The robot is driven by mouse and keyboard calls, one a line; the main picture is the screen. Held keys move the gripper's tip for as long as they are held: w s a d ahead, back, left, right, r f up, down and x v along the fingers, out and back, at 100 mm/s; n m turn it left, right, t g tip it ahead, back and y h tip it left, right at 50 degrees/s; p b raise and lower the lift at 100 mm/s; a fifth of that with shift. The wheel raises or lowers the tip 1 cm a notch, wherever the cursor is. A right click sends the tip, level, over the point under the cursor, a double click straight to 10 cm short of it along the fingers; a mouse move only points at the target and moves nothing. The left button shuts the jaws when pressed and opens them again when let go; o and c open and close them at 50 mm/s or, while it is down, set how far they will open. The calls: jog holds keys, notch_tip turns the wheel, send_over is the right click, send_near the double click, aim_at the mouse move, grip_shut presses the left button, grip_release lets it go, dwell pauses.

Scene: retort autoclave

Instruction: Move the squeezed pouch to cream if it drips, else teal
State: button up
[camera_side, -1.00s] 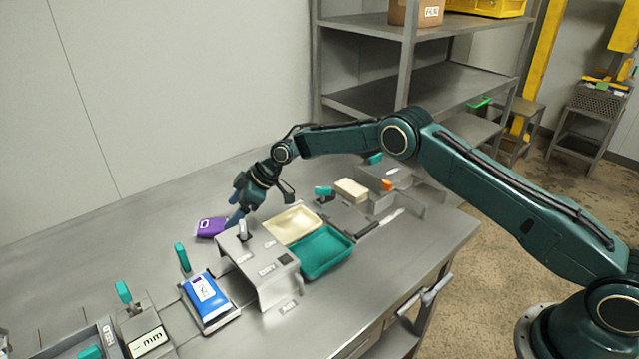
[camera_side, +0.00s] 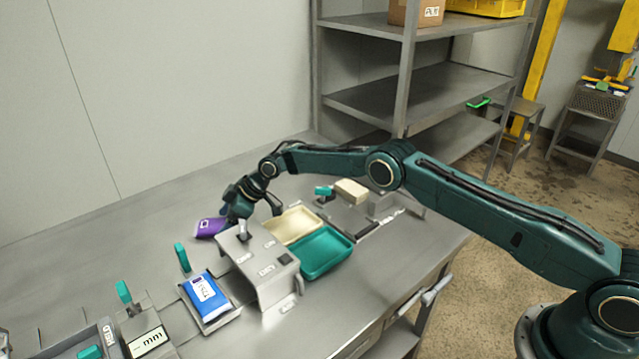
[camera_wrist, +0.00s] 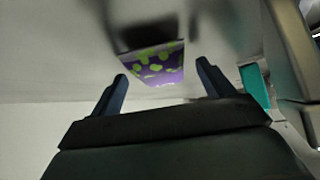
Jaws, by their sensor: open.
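A purple pouch (camera_side: 210,228) lies on the bench behind the grey metal stand. In the wrist view the pouch (camera_wrist: 153,66) shows green spots and lies ahead of and between my two fingers. My gripper (camera_side: 240,215) is open, low beside the pouch's right side; I cannot tell whether it touches it. In the wrist view my gripper's fingers (camera_wrist: 161,74) are apart with nothing held. The cream tray (camera_side: 290,224) and the teal tray (camera_side: 324,254) stand right of the stand and look empty. No drip can be made out.
The grey stand (camera_side: 262,262) is close in front of my gripper. A blue pouch (camera_side: 206,296) lies on a plate at front left. Teal-handled fixtures (camera_side: 182,257) line the left. A cream block (camera_side: 351,190) is behind the trays. The bench at back left is clear.

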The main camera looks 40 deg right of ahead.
aim_at(225, 222)
jog(key=shift+w+a+f, duration=0.1)
jog(key=shift+a+f, duration=0.1)
jog(key=shift+f, duration=0.05)
jog(key=shift+c, duration=0.2)
dwell(0.3)
jog(key=c, duration=1.1)
jog(key=shift+r, duration=0.1)
jog(key=shift+c, duration=0.2)
notch_tip(225, 222, up, 10)
jog(key=shift+d, duration=0.2)
dwell(0.4)
